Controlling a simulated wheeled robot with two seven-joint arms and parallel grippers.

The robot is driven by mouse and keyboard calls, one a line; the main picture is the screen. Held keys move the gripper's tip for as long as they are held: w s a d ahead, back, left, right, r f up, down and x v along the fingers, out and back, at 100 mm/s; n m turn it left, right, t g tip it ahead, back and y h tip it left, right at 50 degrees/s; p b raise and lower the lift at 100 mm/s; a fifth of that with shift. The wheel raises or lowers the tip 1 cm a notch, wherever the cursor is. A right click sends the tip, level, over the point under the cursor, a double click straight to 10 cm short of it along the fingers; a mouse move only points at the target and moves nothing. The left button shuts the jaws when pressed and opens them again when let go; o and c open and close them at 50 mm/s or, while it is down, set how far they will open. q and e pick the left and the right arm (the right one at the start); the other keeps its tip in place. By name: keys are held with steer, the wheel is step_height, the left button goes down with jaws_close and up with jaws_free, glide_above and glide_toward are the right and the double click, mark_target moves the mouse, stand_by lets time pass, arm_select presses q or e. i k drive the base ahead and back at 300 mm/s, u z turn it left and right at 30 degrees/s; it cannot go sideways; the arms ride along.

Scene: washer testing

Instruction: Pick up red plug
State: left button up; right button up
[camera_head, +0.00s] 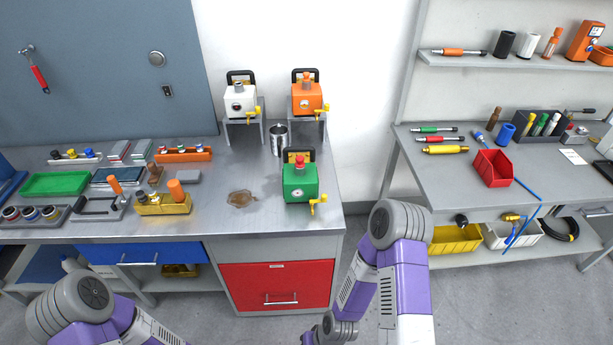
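I cannot tell for sure which item is the red plug. A small red knob-like piece (300,160) sits on top of the green box-shaped unit (300,182) at the front right of the steel workbench. At the far left of the bench, a dark grey holder (68,212) carries a row of 3 round pieces with coloured rings; one ring looks reddish. An orange holder (170,157) and a white rack (85,158) carry small coloured knobs, too small to identify surely. Parts of both my arms show at the bottom, but neither gripper is in view.
White (239,101) and orange (307,99) units stand on raised stands behind a metal cup (279,139). A brown puddle-like patch (241,199) lies on the bench. A gap separates it from the right table (450,185), which holds a red bin (493,168).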

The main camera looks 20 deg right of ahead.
mark_target(300, 163)
steer(key=z, duration=1.25)
steer(key=i, duration=0.6)
steer(key=u, duration=0.5)
